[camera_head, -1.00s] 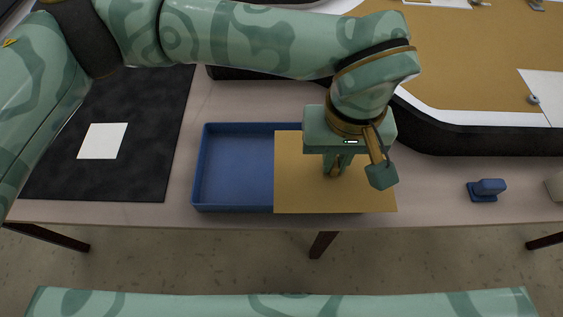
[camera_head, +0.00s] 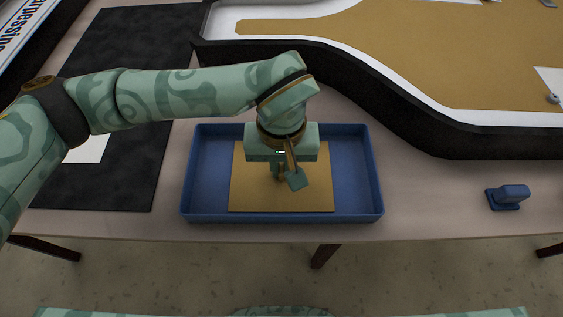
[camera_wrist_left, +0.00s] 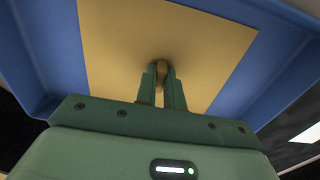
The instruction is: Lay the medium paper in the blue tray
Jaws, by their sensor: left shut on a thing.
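The medium paper is a tan, nearly square sheet (camera_head: 248,192) with a small knob at its middle. It lies within the walls of the blue tray (camera_head: 357,172), with blue floor showing on its left and right. I cannot tell whether it rests on the tray floor or hovers just above it. My left gripper (camera_head: 281,178) points down over the sheet's middle. In the left wrist view its fingers (camera_wrist_left: 162,72) are shut on the knob of the tan sheet (camera_wrist_left: 125,45). My right gripper is out of view.
A black mat (camera_head: 125,185) with a partly hidden white square (camera_head: 92,150) lies on the left. A black-rimmed board (camera_head: 420,137) with a tan surface stands behind the tray. A small blue object (camera_head: 508,196) sits at the right. Table between it and the tray is clear.

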